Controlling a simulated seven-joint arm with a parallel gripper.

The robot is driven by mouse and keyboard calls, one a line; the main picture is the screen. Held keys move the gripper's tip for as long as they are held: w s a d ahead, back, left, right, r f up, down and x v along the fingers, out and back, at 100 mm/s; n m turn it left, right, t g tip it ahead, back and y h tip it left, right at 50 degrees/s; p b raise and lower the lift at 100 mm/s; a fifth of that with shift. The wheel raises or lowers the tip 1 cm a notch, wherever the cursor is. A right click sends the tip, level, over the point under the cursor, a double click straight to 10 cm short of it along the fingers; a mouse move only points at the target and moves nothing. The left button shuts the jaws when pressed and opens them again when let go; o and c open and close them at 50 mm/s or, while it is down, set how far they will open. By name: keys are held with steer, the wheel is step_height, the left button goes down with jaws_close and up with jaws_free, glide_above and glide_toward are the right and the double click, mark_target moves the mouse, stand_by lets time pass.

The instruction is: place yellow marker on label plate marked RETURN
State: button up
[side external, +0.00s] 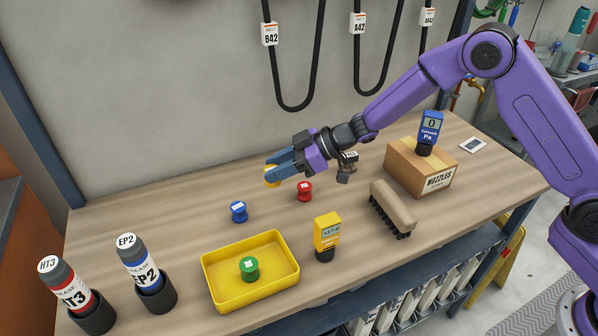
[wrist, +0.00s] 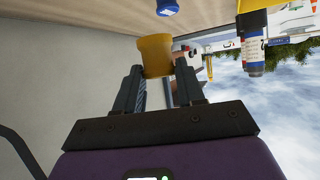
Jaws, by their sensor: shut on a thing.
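My gripper (side external: 276,172) is shut on the yellow marker (side external: 271,182), a small yellow piece at its fingertips, raised above the back left part of the wooden bench. In the wrist view the yellow marker (wrist: 155,54) sits between the two fingers (wrist: 157,80). No plate reading RETURN can be made out in either view. A small white plate with a dark centre (side external: 473,145) lies at the bench's back right; its text is too small to read.
A blue marker (side external: 239,212) and a red marker (side external: 304,190) stand on the bench (side external: 180,225). A yellow tray (side external: 222,296) holds a green marker (side external: 249,268). A yellow meter (side external: 326,237), a brush (side external: 392,208), a NOZZLES box (side external: 405,168) and grease tubes (side external: 145,270) stand around.

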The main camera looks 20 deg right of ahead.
step_height(320, 180, up, 10)
steer(key=f, duration=0.1)
steer(key=w+d+r+m+t+h, duration=0.1)
steer(key=w+d+m+t+h, duration=0.15)
steer(key=d, duration=1.15)
steer(key=w+d+m+t+h, duration=0.15)
steer(key=d+m, duration=0.25)
steer(key=d, duration=1)
steer(key=s+d+m+t+h, duration=0.1)
steer(key=s+d+m+h, duration=0.2)
steer(key=s+d, duration=0.5)
steer(key=s+d+m+t+h, duration=0.1)
steer(key=s+d+m+h, duration=0.2)
steer(key=d, duration=1)
steer(key=s+d+m+t+h, duration=0.25)
steer(key=s+d, duration=0.35)
steer(key=d, duration=0.4)
glide_above(476, 147)
steer(key=shift+g, duration=0.45)
steer(key=f, duration=1.4)
steer(key=shift+s+a+f, duration=0.15)
steer(key=shift+s+f, duration=0.1)
steer(key=shift+f, duration=0.05)
steer(key=shift+w+f, duration=0.25)
steer(key=shift+f, duration=1.7)
steer(key=shift+f, duration=0.15)
